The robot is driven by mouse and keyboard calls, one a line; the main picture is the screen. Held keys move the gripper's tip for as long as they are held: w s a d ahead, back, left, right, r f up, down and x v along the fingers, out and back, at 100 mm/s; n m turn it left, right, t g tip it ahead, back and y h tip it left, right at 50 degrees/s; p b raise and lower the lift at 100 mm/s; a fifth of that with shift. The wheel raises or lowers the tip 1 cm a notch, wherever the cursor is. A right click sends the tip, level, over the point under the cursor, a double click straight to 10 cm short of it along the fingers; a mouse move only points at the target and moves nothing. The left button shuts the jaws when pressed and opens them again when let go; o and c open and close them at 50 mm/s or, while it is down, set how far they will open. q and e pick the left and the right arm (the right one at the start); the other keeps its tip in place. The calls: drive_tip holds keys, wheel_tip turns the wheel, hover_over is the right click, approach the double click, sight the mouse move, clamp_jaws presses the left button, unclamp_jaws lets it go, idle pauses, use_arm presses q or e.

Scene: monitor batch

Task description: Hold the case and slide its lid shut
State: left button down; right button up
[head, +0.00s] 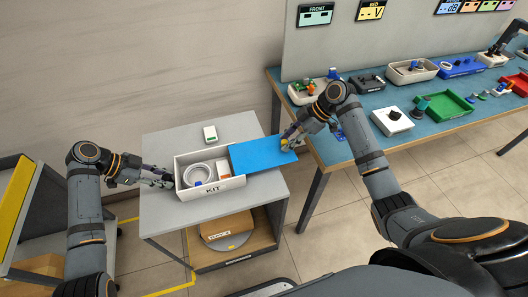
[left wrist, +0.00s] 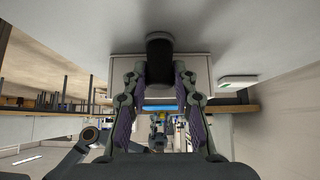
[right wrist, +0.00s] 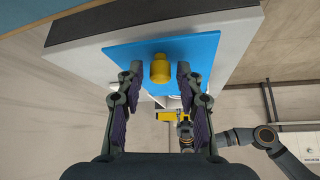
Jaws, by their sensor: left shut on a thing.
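The white case (head: 211,190), marked KIT, stands on the grey cabinet top with its top largely uncovered. Inside are a round white coil (head: 199,174) and small blocks. The flat blue lid (head: 262,155) extends out from the case's right end, over the cabinet top. My left gripper (head: 172,180) is shut on the dark handle (left wrist: 160,50) at the case's left end. My right gripper (head: 287,144) is at the lid's right end. In the right wrist view its open fingers stand either side of the lid's yellow knob (right wrist: 160,69), with gaps visible.
A small white-and-green box (head: 210,134) stands behind the case on the grey cabinet (head: 155,225). A blue-topped table (head: 400,139) with trays and parts is at the right. A cart with a yellow edge (head: 15,200) is at the left.

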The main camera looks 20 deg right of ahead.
sight(238, 160)
clamp_jaws()
drive_tip(key=shift+a, duration=8.65)
drive_tip(key=shift+o, duration=1.2)
unclamp_jaws()
drive_tip(key=v, duration=1.2)
